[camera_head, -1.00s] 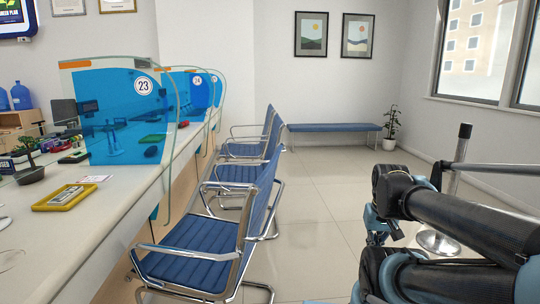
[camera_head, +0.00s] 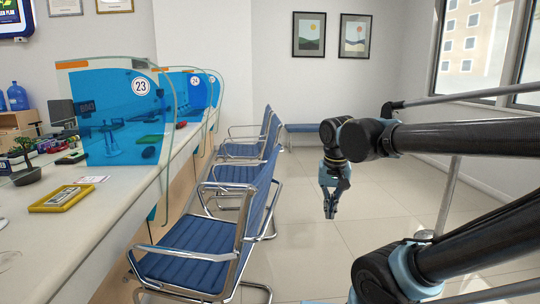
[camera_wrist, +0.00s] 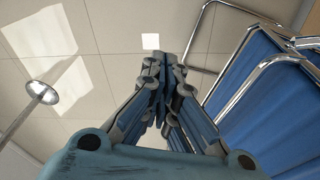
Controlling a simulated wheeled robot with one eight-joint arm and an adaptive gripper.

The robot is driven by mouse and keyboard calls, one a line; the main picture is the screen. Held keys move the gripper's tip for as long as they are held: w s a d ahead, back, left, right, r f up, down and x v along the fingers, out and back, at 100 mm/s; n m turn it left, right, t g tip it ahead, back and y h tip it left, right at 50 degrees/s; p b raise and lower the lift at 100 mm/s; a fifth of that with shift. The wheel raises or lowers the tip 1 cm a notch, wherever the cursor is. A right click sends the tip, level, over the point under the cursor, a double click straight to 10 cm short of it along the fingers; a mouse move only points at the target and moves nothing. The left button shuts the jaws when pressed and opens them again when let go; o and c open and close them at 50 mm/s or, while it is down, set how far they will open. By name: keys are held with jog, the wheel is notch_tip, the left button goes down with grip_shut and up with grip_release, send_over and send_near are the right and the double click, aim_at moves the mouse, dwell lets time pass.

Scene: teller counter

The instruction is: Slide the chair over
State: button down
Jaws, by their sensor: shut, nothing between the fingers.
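The nearest chair (camera_head: 195,258) has a blue padded seat and back with chrome armrests and frame. It stands at the counter in the lower middle of the head view, its back toward the right. Blue chair padding and chrome tubing (camera_wrist: 265,95) fill the right side of the wrist view. My gripper (camera_head: 331,214) hangs pointing down to the right of the chair's back, apart from it over open floor. In the wrist view my gripper (camera_wrist: 162,62) has its fingers together with nothing between them.
More blue chairs (camera_head: 241,150) line the counter (camera_head: 88,235) behind the nearest one. A blue bench (camera_head: 305,128) stands at the back wall. A metal post with a round base (camera_wrist: 40,92) stands on the floor. The tiled floor right of the chairs is open.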

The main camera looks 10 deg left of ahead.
aim_at(271, 160)
jog(key=s+a+r, duration=0.3)
jog(key=s+a, duration=0.1)
jog(key=a, duration=0.4)
jog(key=s+a+r, duration=0.3)
jog(key=a+r, duration=0.1)
jog(key=a, duration=0.4)
jog(key=s+a+r, duration=0.3)
jog(key=s+a, duration=0.1)
jog(key=a, duration=0.5)
jog(key=shift+m, duration=0.4)
jog(key=w+d, duration=0.1)
jog(key=w, duration=1)
jog(key=w+d, duration=0.1)
jog(key=w, duration=1.1)
jog(key=w+d+f, duration=0.1)
jog(key=w, duration=1)
jog(key=shift+w+d, duration=0.1)
jog(key=shift+w, duration=0.25)
jog(key=shift+s+d+f, duration=0.1)
jog(key=shift+s+f, duration=0.15)
jog(key=shift+f, duration=0.1)
